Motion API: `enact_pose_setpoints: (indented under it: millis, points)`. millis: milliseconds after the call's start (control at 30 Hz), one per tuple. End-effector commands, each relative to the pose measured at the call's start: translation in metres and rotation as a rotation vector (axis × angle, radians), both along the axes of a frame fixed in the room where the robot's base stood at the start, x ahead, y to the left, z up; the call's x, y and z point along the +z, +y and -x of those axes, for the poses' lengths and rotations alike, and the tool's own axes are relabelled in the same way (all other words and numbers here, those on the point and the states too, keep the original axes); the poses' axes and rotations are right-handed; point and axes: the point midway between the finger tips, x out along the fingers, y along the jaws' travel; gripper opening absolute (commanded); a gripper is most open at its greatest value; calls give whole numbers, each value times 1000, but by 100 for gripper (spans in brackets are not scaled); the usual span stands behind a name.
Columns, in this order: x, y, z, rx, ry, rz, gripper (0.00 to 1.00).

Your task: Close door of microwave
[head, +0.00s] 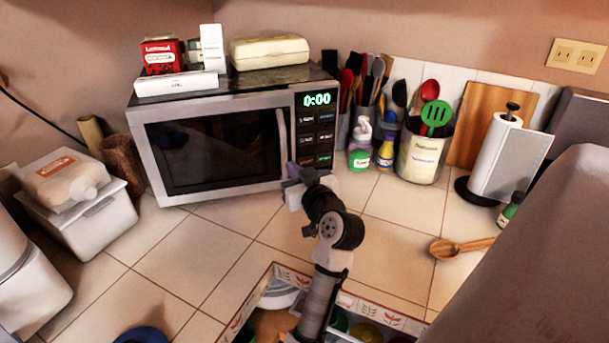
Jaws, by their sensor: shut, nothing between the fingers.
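The microwave (215,145) stands on the tiled counter against the back wall, silver with a dark window. Its door (212,150) looks flush with the front, with no gap that I can make out. The vertical handle (282,142) is at the door's right side. The display reads 0:00 in green. My gripper (293,183) is shut and empty, in front of the microwave's lower right, by the handle's bottom end and the button panel. I cannot tell whether it touches the door.
Boxes and an egg carton (268,51) sit on top of the microwave. Bottles and a utensil crock (422,155) stand to its right, with a paper towel holder (497,155) beyond. White containers (88,222) are at the left. A wooden spoon (460,247) lies at the right.

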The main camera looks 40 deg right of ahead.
Motion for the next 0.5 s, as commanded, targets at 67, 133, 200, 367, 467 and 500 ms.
enact_pose_setpoints:
  millis: [67, 133, 200, 367, 467, 500]
  points:
    - [2, -2, -9, 1, 0, -1, 0]
    - [1, -4, -14, 1, 1, -1, 0]
    - [1, -4, -17, 1, 0, 0, 0]
    - [0, -5, -18, 1, -1, 0, 0]
    - [0, -5, -18, 0, -1, 0, 0]
    - [0, -5, -18, 0, -1, 0, 0]
